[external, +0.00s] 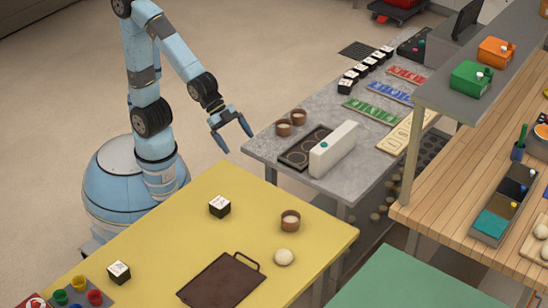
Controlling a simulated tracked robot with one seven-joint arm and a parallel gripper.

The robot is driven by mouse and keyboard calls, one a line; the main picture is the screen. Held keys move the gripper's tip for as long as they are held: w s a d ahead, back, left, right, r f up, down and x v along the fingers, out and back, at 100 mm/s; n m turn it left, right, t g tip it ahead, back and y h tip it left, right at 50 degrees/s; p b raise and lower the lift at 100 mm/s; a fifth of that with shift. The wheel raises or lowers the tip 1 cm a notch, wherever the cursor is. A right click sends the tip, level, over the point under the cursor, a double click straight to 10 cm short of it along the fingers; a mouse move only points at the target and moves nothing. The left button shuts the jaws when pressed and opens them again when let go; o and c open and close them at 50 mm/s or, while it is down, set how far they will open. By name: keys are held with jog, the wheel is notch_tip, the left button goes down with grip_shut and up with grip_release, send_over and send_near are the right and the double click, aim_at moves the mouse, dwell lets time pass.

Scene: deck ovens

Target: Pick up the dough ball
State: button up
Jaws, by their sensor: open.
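A pale, round dough ball (284,257) sits on the yellow table (180,225) near its right corner. Another pale ball (541,231) is partly visible at the right picture edge, on a light board. My gripper (234,146) is open and empty. It hangs in the air beyond the far edge of the yellow table, up and to the left of the dough ball and well apart from it.
A brown bowl (290,220) stands just behind the dough ball. A dark tray with a handle (222,281) lies to its left. Two black-and-white cubes (219,207) (119,272) are on the yellow table. A grey counter (268,145) with bowls and a white box (334,149) stands beyond.

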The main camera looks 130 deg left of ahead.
jog(key=w+d+f+m+t+h, duration=0.2)
jog(key=w+d+f, duration=0.2)
jog(key=w+f, duration=0.6)
jog(key=m+t+h, duration=0.1)
jog(key=m+h, duration=0.1)
send_near(280, 250)
jog(key=x, duration=1)
jog(key=shift+c, duration=0.3)
jog(key=c, duration=1.1)
